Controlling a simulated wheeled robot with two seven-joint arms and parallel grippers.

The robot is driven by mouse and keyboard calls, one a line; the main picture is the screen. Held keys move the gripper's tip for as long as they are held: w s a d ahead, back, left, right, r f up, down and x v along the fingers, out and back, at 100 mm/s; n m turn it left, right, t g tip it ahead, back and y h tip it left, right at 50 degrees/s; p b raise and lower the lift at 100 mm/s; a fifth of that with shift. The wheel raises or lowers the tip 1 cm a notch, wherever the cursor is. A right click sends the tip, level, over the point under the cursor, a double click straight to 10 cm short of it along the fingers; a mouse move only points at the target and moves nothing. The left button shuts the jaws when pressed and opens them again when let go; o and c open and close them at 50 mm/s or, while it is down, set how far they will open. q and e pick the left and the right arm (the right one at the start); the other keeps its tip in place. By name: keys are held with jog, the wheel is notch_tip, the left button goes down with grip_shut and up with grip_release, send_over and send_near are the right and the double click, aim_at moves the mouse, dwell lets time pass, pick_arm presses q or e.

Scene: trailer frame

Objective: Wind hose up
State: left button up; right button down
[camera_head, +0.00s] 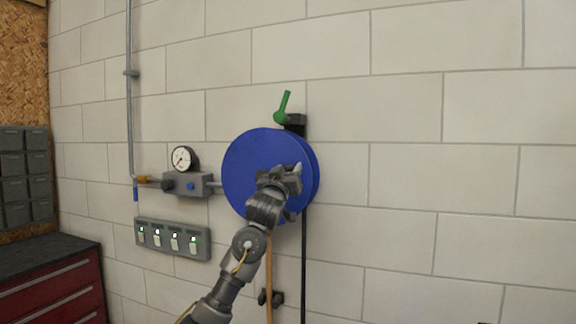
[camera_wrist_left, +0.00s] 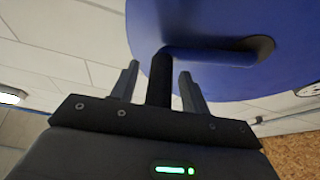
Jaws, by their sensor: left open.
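A blue round hose reel (camera_head: 248,158) is mounted on the white block wall. In the left wrist view its blue face (camera_wrist_left: 210,25) fills the top, with a blue crank arm (camera_wrist_left: 205,56) ending in a dark handle (camera_wrist_left: 160,78). My left gripper (camera_head: 290,178) is in front of the reel's lower right face. In the left wrist view my left gripper (camera_wrist_left: 158,78) is open, with the dark handle between its two fingers. A tan strand (camera_head: 268,275) and a black line (camera_head: 304,260) hang below the reel; I cannot tell which is the hose. My right gripper is out of view.
A green lever (camera_head: 283,107) sits above the reel. A pressure gauge (camera_head: 184,159) on a grey valve block (camera_head: 186,184) and a switch panel (camera_head: 173,239) are left of it. A red drawer cabinet (camera_head: 50,290) stands lower left. The wall to the right is clear.

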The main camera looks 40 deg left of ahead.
pick_arm(q)
jog(key=shift+w+a, duration=0.1)
jog(key=shift+w, duration=0.1)
grip_shut()
jog(key=shift+a+r, duration=0.1)
